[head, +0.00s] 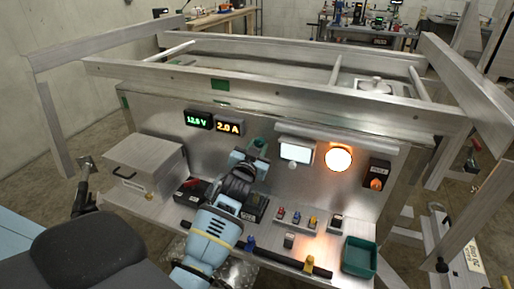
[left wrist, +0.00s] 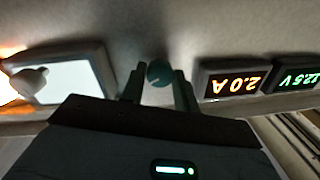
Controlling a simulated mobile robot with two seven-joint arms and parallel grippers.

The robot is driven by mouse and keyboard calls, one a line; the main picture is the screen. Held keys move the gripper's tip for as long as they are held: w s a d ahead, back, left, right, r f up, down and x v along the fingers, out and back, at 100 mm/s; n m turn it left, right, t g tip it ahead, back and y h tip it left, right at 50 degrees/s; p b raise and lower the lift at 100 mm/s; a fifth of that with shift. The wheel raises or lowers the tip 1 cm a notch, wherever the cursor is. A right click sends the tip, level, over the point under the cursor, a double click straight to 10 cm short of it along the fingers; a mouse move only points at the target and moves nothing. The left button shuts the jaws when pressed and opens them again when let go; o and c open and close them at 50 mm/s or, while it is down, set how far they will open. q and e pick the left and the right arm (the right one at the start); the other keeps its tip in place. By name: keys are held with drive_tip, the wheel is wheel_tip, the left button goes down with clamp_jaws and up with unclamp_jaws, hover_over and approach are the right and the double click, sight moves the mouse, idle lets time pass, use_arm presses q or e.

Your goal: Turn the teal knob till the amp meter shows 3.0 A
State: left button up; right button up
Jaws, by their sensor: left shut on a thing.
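The teal knob (head: 259,143) sits on the upright metal panel, below and right of the amp meter. My left gripper (head: 256,152) is at the panel, shut on the knob, and partly hides it in the head view. In the left wrist view, which is upside down, the knob (left wrist: 159,72) shows between the two fingers of my left gripper (left wrist: 159,84). The amp meter (head: 229,127) shows 2.0 A in orange digits; it also reads so in the left wrist view (left wrist: 234,84). My right gripper is not in view.
A green volt meter (head: 198,120) is left of the amp meter. A white screen (head: 296,151), a lit orange lamp (head: 338,158) and a black switch box (head: 377,174) are to the right. A green tray (head: 359,257) and small parts stand on the shelf below.

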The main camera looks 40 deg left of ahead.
use_arm(q)
drive_tip(key=m, duration=0.4)
drive_tip(key=shift+f, duration=0.1)
drive_tip(key=shift+a+m, duration=0.15)
drive_tip(key=shift+m, duration=1.65)
drive_tip(key=o, duration=1)
drive_tip(key=shift+s, duration=0.1)
drive_tip(key=v, duration=0.7)
drive_tip(key=shift+s+f, duration=0.1)
drive_tip(key=shift+s, duration=0.25)
